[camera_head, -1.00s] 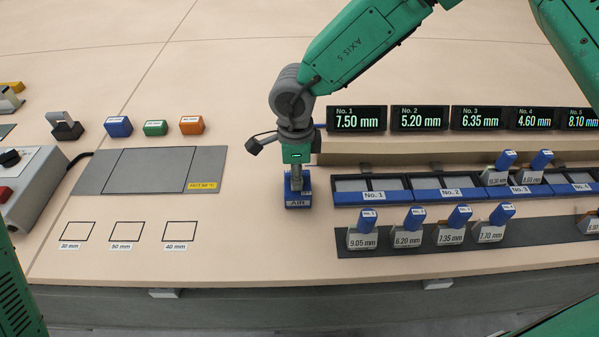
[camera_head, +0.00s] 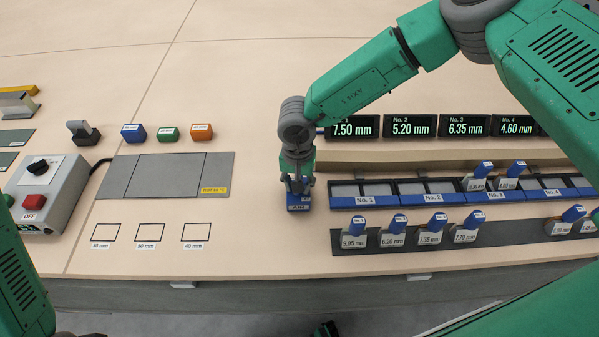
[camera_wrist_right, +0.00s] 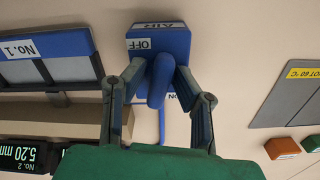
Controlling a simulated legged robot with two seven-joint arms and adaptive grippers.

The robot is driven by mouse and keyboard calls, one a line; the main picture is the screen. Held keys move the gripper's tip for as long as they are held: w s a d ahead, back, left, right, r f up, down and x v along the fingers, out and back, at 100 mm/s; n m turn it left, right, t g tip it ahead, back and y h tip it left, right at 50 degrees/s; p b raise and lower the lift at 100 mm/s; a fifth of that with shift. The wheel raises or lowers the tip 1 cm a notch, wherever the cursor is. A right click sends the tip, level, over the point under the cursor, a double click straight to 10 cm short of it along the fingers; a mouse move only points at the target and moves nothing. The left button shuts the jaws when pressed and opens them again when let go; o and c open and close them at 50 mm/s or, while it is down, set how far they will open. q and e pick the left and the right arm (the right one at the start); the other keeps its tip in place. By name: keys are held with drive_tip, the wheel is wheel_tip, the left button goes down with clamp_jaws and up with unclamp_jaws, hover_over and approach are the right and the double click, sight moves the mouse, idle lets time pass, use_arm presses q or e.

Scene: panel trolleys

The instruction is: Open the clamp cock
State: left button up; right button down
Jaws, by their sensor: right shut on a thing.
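The clamp cock is a small blue block marked AIR (camera_head: 298,207) with a blue lever, left of the No. 1 slot. In the right wrist view the blue block (camera_wrist_right: 160,40) shows an OFF label, a partly covered ON label and the rounded blue lever (camera_wrist_right: 158,82). My right gripper (camera_head: 296,186) is over the block from above. Its two fingers (camera_wrist_right: 160,88) are shut on the lever, one on each side. The lever's exact setting is hard to tell. My left arm shows only in part at the lower left, and its gripper is not in view.
A grey switch box (camera_head: 45,190) with a black knob and red OFF button stands at the left. A grey hot plate (camera_head: 165,175) lies left of the cock. Slots (camera_head: 405,190), displays (camera_head: 410,126) and a rack of tagged panels (camera_head: 400,238) are at the right.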

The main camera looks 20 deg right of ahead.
drive_tip(key=shift+w+d+r+n, duration=0.1)
drive_tip(key=shift+w+n, duration=0.05)
drive_tip(key=shift+n, duration=0.85)
drive_tip(key=c, duration=1.5)
unclamp_jaws()
drive_tip(key=shift+c, duration=0.2)
wheel_tip(320, 180, up, 7)
drive_tip(key=p, duration=0.6)
